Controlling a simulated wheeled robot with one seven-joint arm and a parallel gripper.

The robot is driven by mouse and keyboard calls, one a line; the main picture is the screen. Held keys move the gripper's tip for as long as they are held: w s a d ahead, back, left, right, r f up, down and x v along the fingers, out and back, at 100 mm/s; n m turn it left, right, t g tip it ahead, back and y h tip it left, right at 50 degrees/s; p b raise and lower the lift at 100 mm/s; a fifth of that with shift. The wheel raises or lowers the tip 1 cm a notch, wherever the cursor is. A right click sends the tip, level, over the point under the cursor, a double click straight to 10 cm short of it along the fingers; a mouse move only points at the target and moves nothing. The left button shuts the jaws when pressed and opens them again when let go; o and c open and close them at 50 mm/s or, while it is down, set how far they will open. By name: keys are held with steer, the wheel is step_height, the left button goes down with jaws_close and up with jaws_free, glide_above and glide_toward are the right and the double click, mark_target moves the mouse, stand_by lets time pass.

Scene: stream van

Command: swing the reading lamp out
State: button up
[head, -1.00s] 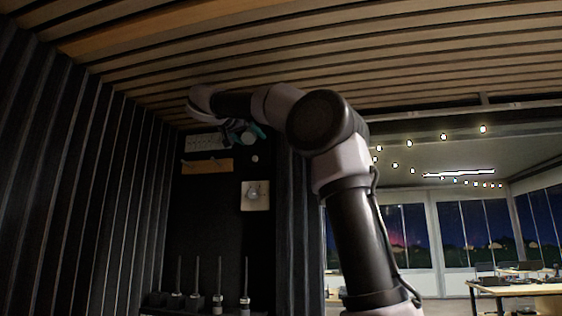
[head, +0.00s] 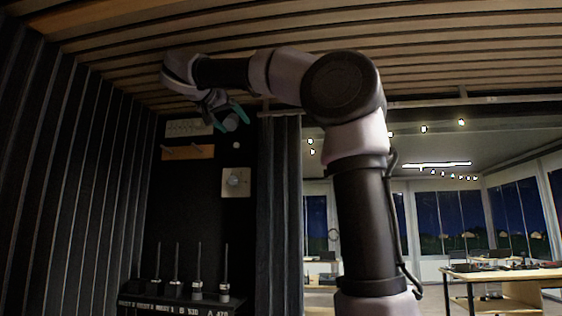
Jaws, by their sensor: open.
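My gripper (head: 230,118), with teal fingers, is open in front of the upper part of the dark wall panel. A small round greyish thing (head: 231,123), which may be the reading lamp's head, shows between the fingers. I cannot tell whether the fingers touch it. Any lamp arm or mount is hidden or too dark to make out. My arm reaches over from the right, close under the slatted ceiling.
A wooden peg rail (head: 187,152), a pale strip (head: 188,127) and a square plate with a round knob (head: 236,182) are on the panel. Several antennas stand on a labelled rack (head: 176,308) below. A table (head: 508,275) stands far right.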

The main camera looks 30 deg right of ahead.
steer(key=s+d+f+n+g+y, duration=0.1)
steer(key=s+d+f+n+y, duration=0.15)
steer(key=s+d+f, duration=0.45)
steer(key=s+d+f+m+t+y, duration=0.1)
steer(key=s+f+m+t+y, duration=0.2)
steer(key=s+f, duration=0.4)
steer(key=shift+s+f+y, duration=0.25)
steer(key=shift+s+y, duration=0.2)
steer(key=shift+s, duration=0.55)
